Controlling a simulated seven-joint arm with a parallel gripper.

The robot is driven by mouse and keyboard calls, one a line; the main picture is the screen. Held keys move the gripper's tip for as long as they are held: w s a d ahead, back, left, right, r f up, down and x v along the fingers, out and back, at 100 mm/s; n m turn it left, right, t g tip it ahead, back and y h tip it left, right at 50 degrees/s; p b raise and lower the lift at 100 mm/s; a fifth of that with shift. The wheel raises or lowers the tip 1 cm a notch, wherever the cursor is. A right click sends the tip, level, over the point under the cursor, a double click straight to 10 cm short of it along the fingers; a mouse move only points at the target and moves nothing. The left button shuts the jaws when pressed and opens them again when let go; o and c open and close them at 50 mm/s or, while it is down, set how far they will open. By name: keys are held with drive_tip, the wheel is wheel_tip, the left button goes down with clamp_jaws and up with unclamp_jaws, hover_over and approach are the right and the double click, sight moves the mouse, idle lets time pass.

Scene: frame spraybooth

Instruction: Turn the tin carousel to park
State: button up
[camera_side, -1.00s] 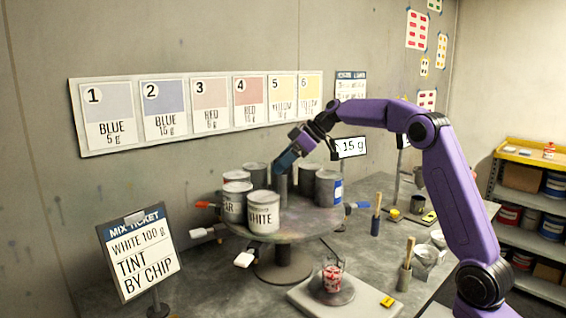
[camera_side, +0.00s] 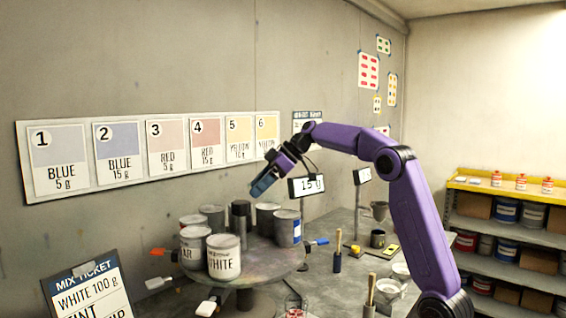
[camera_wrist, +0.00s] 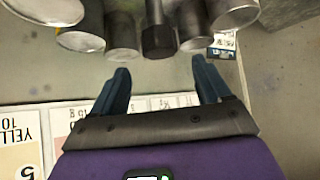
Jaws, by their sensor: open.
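The tin carousel (camera_side: 268,262) is a round grey turntable on a pedestal, with several tins near its rim. A tin marked WHITE (camera_side: 223,260) faces the camera; one ending in AR (camera_side: 193,248) stands left of it. A dark central post (camera_side: 240,216) rises among the tins and shows in the wrist view (camera_wrist: 157,38). Coloured handles stick out from the rim: orange (camera_side: 158,252), blue (camera_side: 317,242) and white (camera_side: 207,306). My gripper (camera_side: 259,187) is open and empty above the tins, apart from them. Its spread blue fingers (camera_wrist: 160,65) show in the wrist view. No park mark can be made out.
A wall board of colour chips (camera_side: 150,160) runs behind the carousel. A display reading 15 g (camera_side: 306,187) stands behind it to the right. The mix ticket (camera_side: 88,292) stands front left. Brushes, cups and a funnel occupy the bench at right; shelves (camera_side: 510,240) stand beyond.

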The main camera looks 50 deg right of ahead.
drive_tip(key=v, duration=1)
